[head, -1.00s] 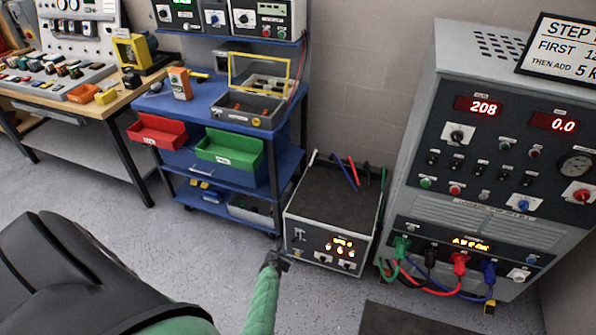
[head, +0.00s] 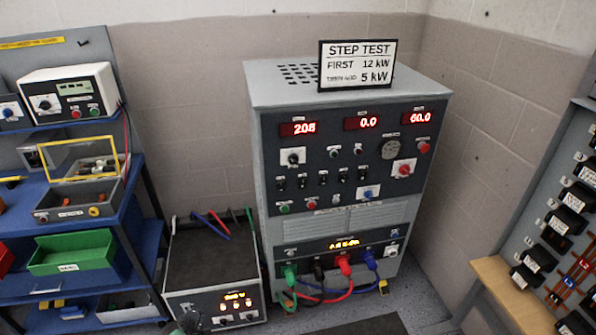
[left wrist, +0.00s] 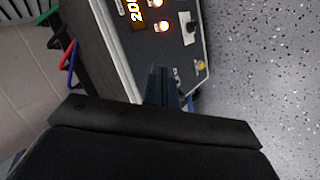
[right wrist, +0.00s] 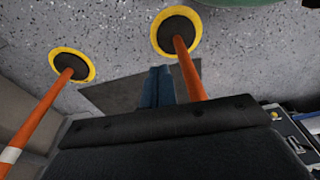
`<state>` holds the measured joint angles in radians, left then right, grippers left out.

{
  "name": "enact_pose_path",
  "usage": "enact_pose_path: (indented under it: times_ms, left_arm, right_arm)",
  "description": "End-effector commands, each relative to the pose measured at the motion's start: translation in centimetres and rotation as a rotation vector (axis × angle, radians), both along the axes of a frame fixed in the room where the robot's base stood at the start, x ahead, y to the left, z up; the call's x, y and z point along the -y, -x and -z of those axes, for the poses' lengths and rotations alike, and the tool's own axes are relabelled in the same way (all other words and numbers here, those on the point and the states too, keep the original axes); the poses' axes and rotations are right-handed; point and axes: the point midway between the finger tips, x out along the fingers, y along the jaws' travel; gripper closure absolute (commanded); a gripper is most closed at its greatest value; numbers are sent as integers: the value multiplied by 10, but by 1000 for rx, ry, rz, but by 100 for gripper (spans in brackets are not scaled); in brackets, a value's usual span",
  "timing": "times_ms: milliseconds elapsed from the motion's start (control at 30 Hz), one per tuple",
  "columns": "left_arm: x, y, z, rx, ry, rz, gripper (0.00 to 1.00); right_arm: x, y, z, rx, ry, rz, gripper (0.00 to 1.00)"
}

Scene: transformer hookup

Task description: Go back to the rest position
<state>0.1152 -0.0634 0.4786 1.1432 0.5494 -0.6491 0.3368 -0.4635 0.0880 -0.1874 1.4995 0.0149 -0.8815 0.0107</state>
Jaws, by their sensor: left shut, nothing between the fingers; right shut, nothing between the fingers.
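My left gripper (head: 188,322) shows only as a small dark piece at the bottom edge of the head view, in front of the low grey box. In the left wrist view its fingers (left wrist: 160,86) are shut and empty, in front of the box's panel (left wrist: 185,50). My right gripper is out of the head view. In the right wrist view its fingers (right wrist: 158,86) are shut and empty, above the floor and a dark mat (right wrist: 115,92).
The low box (head: 212,262) stands beside a tall cabinet (head: 258,150) with plugged cables (head: 343,262) and a sign (head: 357,65). A blue cart (head: 145,245) is left, a panel rack right. Two orange posts (right wrist: 184,62) (right wrist: 45,108) stand near my right gripper.

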Motion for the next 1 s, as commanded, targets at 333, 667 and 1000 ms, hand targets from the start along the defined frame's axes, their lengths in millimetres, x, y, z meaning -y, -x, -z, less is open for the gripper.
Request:
enact_pose_path:
  times_ms: [333, 667, 1000]
  left_arm:
    - [94, 94, 4, -210, -624, 815, 100]
    - [190, 255, 47, -290, -738, 1139, 100]
    - [206, 403, 94, -395, -668, 1255, 100]
  right_arm:
    - [0, 1, 0, -1, 0, 0, 100]
    - [0, 0, 0, 0, 0, 0, 100]
    - [0, 0, 0, 0, 0, 0, 100]
